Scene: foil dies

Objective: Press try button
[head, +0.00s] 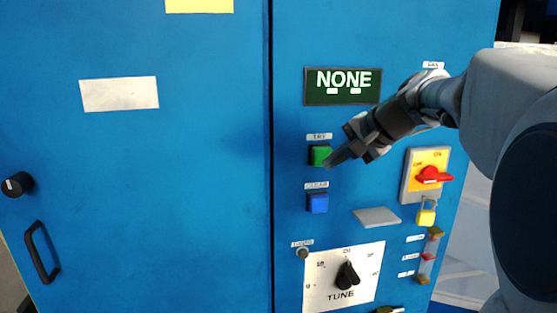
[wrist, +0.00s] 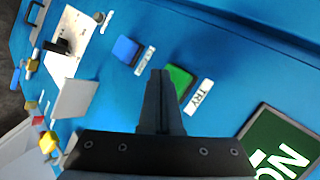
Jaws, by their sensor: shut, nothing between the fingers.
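The TRY button is a green square (head: 319,155) on the blue cabinet front, under a small white TRY label (head: 319,136). My gripper (head: 331,160) is shut and empty, with its tip close to the button's lower right in the head view. In the wrist view the shut fingertips (wrist: 160,76) lie beside the green button (wrist: 179,80), overlapping its edge. I cannot tell whether they touch it. The dark display (head: 342,86) above reads NONE.
A blue CLEAR button (head: 317,203) sits just below. A red rotary switch on a yellow plate (head: 430,175) and a yellow padlock (head: 426,215) are to the right. A TUNE dial (head: 346,276) is lower down. A black door handle (head: 41,252) is at the left.

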